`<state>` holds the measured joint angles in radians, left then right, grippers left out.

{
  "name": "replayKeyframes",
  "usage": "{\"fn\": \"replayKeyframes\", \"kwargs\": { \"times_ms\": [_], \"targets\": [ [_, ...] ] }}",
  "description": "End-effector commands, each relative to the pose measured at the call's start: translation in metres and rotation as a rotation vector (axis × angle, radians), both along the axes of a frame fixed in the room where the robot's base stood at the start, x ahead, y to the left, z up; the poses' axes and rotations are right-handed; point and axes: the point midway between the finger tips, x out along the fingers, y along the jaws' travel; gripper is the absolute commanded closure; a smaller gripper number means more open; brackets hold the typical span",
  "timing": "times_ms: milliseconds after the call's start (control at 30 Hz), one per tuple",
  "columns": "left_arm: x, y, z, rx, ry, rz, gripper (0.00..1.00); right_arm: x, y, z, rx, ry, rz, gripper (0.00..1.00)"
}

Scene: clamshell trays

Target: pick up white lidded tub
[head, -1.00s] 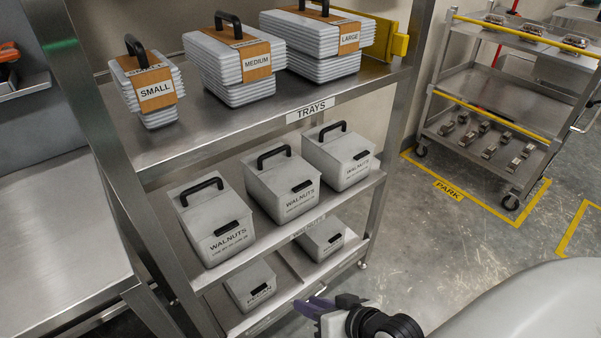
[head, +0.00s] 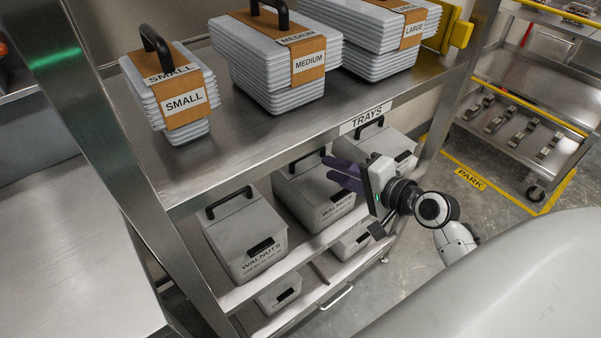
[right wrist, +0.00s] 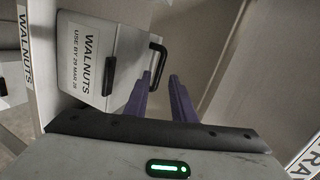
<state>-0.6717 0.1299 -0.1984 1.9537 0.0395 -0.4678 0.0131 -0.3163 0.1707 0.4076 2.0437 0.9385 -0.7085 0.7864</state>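Three white lidded tubs with black handles and WALNUTS labels stand in a row on the middle shelf: left (head: 245,232), middle (head: 315,200) and right (head: 392,148). My right gripper (head: 332,168) has purple fingers and covers part of the middle and right tubs. In the right wrist view, its fingers (right wrist: 160,78) are apart with nothing clamped. A walnut tub (right wrist: 95,62) lies to their left, its black handle (right wrist: 159,62) close to the fingertips. My left gripper is out of view.
Smaller tubs (head: 280,294) sit on the shelf below, partly hidden. The upper shelf, labelled TRAYS (head: 366,118), overhangs the walnut tubs and holds tray stacks (head: 268,70). A steel post (head: 110,140) stands at the left. A steel cart (head: 530,125) is at the right.

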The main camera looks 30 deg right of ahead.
Motion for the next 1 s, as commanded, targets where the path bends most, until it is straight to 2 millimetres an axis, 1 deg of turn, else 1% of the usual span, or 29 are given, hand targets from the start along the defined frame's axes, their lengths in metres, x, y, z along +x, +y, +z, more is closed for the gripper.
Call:
{"fn": "replayKeyframes", "kwargs": {
  "times_ms": [100, 200, 300, 433, 600, 700, 800, 1000],
  "targets": [
    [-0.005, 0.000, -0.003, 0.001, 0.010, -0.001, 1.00, 0.019, 0.003, -0.005, 0.001, -0.003, 0.001, 0.77],
    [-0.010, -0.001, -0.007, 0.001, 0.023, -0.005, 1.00, 0.032, 0.005, -0.011, 0.001, -0.002, 0.001, 0.77],
    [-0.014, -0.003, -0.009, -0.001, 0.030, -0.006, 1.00, 0.040, 0.006, -0.014, 0.000, -0.001, 0.001, 0.77],
    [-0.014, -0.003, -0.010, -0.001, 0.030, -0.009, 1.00, 0.049, 0.007, -0.016, 0.000, -0.001, 0.001, 0.77],
    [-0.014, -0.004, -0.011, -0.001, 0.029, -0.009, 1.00, 0.075, 0.006, -0.023, 0.001, -0.002, 0.001, 0.77],
    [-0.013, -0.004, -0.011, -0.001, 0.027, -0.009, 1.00, 0.086, 0.008, -0.028, 0.000, -0.001, 0.001, 0.77],
    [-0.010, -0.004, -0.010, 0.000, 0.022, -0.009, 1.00, 0.091, 0.009, -0.029, -0.001, -0.001, 0.000, 0.77],
    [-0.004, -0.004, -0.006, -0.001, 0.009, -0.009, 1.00, 0.091, 0.009, -0.030, -0.002, 0.000, 0.001, 0.77]
  ]
}}
